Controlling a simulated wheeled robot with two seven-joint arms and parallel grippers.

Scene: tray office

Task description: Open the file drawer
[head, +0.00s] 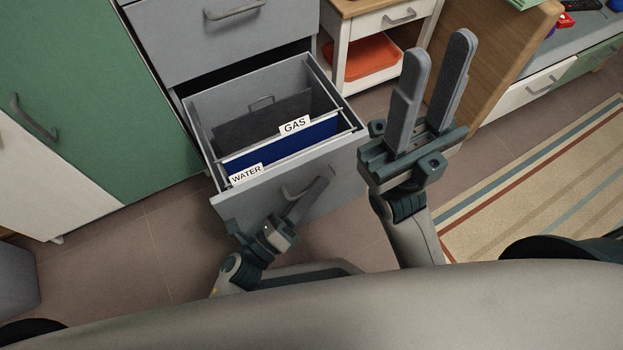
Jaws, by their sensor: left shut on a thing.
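The grey file drawer (233,203) is pulled out from its cabinet, and its inside shows from above. In it hang a blue folder (300,147) with a GAS tab (295,125), a WATER tab (246,174) near the front, and darker grey folders behind. My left gripper (318,188) is at the drawer's front face, shut on the drawer handle (296,194); its fingers partly hide the handle. My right gripper (441,70) is raised to the right of the drawer, its two fingers apart with nothing between them.
A closed upper drawer (215,35) sits above the open one. A green cabinet door (90,90) stands to the left. A white side table with an orange tray (372,58) and a wooden panel (507,55) stand to the right. A striped rug (540,190) covers the right floor.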

